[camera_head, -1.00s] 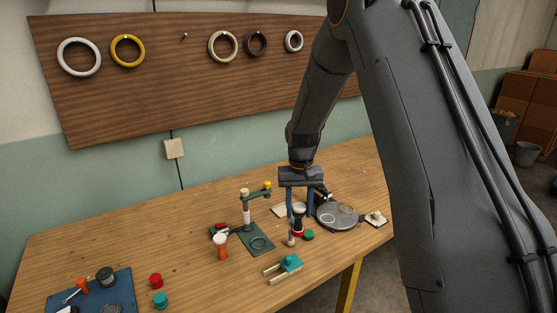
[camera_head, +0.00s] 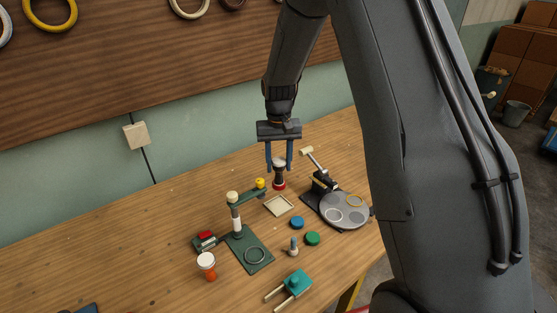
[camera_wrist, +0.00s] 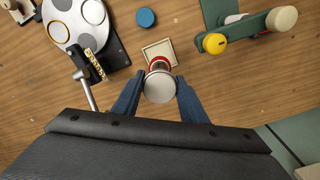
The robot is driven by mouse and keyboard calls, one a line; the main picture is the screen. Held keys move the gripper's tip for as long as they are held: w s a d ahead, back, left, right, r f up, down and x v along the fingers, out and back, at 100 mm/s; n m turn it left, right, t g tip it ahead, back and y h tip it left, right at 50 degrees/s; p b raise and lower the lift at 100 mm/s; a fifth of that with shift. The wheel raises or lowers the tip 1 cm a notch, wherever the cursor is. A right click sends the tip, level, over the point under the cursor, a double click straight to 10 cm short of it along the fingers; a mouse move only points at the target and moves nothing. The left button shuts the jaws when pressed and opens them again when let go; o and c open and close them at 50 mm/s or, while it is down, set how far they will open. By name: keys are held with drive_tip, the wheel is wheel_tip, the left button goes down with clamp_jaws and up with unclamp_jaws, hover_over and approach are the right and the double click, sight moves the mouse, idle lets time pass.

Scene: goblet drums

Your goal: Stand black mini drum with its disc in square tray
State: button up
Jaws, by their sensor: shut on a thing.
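My gripper (camera_head: 279,167) is shut on the black mini drum (camera_head: 279,174), which has a pale head and a red base. The drum looks upright. In the wrist view, its pale head (camera_wrist: 159,88) fills the space between the blue fingers, with a red edge beyond it. The small square tray (camera_head: 278,206) is pale and looks empty. It lies just in front of the drum in the head view and partly behind the drum in the wrist view (camera_wrist: 158,45). The drum's height above the table is hard to tell. A blue disc (camera_head: 297,222) and a green disc (camera_head: 312,239) lie loose nearby.
Right of the tray stands a black device with a round grey plate (camera_head: 345,211) and a lever. On the left is a green stand (camera_head: 248,250) with a yellow-tipped arm.

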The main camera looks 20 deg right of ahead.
sight(279, 184)
drive_tip(key=shift+f+b, duration=2.35)
drive_tip(key=shift+f, duration=2.15)
drive_tip(key=o, duration=1.4)
drive_tip(key=shift+o, duration=0.2)
drive_tip(key=shift+r+p, duration=2.1)
drive_tip(key=shift+r, duration=1.4)
drive_tip(key=shift+s+r, duration=0.1)
drive_tip(key=s+r+m, duration=0.2)
drive_tip(key=s+r, duration=0.3)
drive_tip(key=s, duration=0.2)
drive_tip(key=s+f+n+b, duration=0.1)
drive_tip(key=s+b, duration=0.1)
drive_tip(key=s, duration=0.6)
drive_tip(key=s+n+t+b, duration=0.1)
drive_tip(key=s+n+b, duration=0.1)
drive_tip(key=s, duration=0.6)
drive_tip(key=shift+s+f+b, duration=0.4)
drive_tip(key=shift+b, duration=0.45)
